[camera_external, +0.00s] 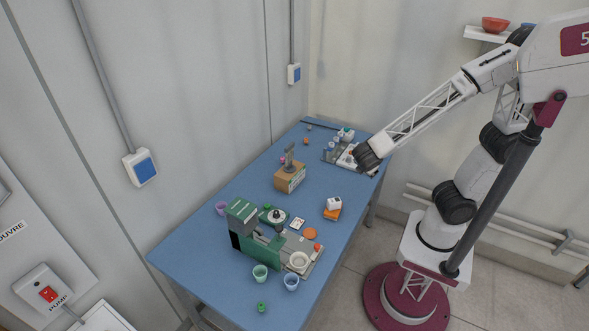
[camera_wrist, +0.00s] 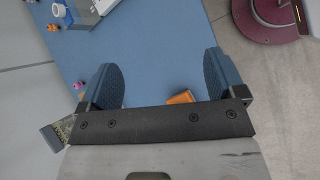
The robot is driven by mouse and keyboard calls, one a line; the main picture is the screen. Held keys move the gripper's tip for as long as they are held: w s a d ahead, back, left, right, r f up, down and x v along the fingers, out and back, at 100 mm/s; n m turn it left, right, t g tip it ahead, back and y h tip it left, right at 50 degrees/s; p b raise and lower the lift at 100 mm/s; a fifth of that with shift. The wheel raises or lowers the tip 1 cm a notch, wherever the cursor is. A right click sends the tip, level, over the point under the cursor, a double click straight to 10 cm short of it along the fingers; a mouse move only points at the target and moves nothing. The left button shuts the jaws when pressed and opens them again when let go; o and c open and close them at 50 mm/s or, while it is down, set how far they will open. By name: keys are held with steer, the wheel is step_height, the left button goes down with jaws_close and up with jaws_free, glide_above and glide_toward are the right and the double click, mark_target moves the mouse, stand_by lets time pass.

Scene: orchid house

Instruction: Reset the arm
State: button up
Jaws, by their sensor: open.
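In the external view the end of my arm (camera_external: 367,158) hangs over the right edge of the table's far half, close to a tray (camera_external: 333,156). Its fingers are too small and hidden there to make out. The blue table (camera_external: 325,187) lies below and to the left of my arm.
A green machine (camera_external: 245,232), a cardboard box (camera_external: 290,177), an orange block (camera_external: 331,214) with a white item on it, and several cups stand on the table. The wrist view shows an orange block (camera_wrist: 180,97) near the right finger.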

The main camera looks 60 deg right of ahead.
steer(key=s+d+r+m+t+y, duration=0.1)
steer(key=s+d+r+m+y, duration=0.6)
steer(key=s+d+r+m, duration=0.3)
steer(key=shift+s+d+r+m+y, duration=0.25)
steer(key=shift+d+m, duration=0.25)
steer(key=shift+m, duration=1.3)
steer(key=shift+w+f, duration=0.1)
